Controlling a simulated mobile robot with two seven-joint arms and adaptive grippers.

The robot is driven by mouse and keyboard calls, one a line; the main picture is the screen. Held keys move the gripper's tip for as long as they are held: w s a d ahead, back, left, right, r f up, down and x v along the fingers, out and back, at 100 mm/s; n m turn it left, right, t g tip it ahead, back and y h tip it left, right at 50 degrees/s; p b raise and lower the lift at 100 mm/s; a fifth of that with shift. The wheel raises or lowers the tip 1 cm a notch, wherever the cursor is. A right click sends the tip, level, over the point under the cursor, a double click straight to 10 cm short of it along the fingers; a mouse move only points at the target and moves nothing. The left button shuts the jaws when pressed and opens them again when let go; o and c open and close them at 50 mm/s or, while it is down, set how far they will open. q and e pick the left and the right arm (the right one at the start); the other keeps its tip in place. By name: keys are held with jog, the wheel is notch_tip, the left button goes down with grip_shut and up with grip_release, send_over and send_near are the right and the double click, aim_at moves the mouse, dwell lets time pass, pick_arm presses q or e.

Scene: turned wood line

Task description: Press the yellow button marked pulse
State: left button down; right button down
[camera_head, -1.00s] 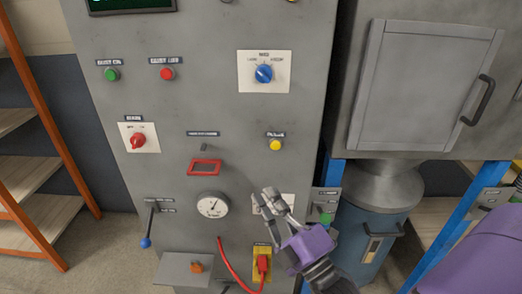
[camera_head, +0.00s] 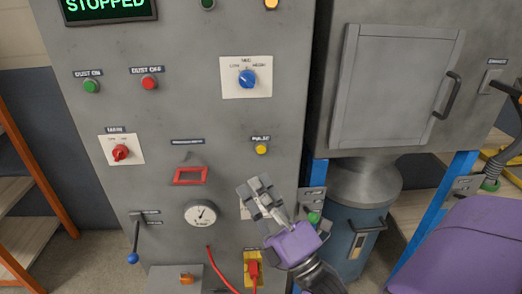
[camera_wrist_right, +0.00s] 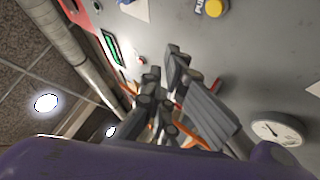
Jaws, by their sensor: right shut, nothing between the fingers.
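The yellow button (camera_head: 261,149) sits on the grey cabinet front under a small dark label reading PULSE. It also shows at the top of the right wrist view (camera_wrist_right: 213,8), with part of its label beside it. My right gripper (camera_head: 256,190) is below the button in the head view, its grey fingers closed and empty, pointing up and left. In the right wrist view the fingers (camera_wrist_right: 165,95) show in the middle, apart from the button. My left gripper is not in view.
The cabinet also carries a blue selector knob (camera_head: 247,79), a green button (camera_head: 91,87), a red button (camera_head: 149,83), a red switch (camera_head: 120,153), a dial gauge (camera_head: 201,214) and a blue-tipped lever (camera_head: 133,257). A red cable (camera_head: 222,272) and plug hang below my right gripper.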

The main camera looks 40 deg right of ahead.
aim_at(261, 149)
jog(key=w+d, duration=0.4)
jog(key=w, duration=0.3)
jog(key=shift+b, duration=0.4)
jog(key=shift+d, duration=0.1)
jog(key=shift+w+d, duration=0.1)
dwell(0.9)
jog(key=shift+w+d, duration=0.1)
jog(key=shift+w, duration=0.2)
